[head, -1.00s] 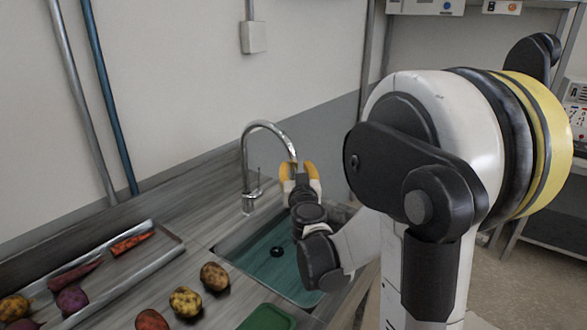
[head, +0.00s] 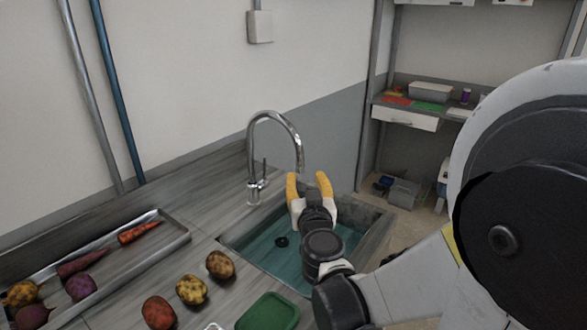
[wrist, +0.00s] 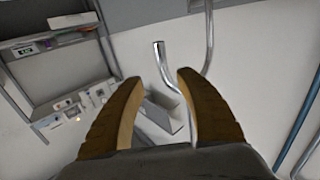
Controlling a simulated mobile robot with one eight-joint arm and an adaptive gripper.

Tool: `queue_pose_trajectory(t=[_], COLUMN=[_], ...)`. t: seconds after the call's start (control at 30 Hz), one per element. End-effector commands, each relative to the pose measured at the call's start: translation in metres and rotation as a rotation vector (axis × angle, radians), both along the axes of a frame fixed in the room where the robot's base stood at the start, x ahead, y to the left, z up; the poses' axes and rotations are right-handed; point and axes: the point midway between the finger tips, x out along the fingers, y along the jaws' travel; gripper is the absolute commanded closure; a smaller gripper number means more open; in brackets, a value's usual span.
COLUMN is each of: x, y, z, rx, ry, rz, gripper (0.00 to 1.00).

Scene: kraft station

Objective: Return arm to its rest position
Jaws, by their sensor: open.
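My gripper (head: 309,182) has two yellow-orange fingers, spread apart with nothing between them. In the head view it is over the sink (head: 262,240), in front of and a little right of the faucet (head: 275,120). In the wrist view the open fingers (wrist: 157,110) point toward the wall area, and a metal pipe-like spout (wrist: 163,62) shows beyond them. My arm's large dark and white links fill the right of the head view and hide part of the floor there.
A metal tray (head: 150,257) with carrots and other vegetables lies at left. Several potatoes (head: 192,289) and a green board or lid (head: 268,312) lie on the counter (head: 210,180). A shelf unit (head: 405,118) with boxes stands at back right. Shelves (wrist: 60,55) also show in the wrist view.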

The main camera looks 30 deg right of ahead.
Motion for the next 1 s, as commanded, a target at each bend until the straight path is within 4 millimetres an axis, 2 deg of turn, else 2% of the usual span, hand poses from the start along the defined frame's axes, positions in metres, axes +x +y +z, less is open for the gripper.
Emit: queue_pose_trajectory(t=[0.13, 0.67, 0.77, 0.87, 0.97, 1.0], x=[-0.006, -0.008, -0.016, -0.031, -0.054, -0.065], y=[0.004, 0.004, 0.005, 0.014, 0.037, 0.051], z=[0.0, 0.001, 0.003, -0.004, -0.025, -0.036], rx=[0.0, 0.004, 0.023, 0.064, 0.122, 0.146], ry=[0.0, 0.008, 0.047, 0.155, 0.342, 0.427], rz=[0.0, -0.008, -0.041, -0.076, -0.064, -0.035], gripper=[0.58, 0.58, 0.58, 0.58, 0.58, 0.58])
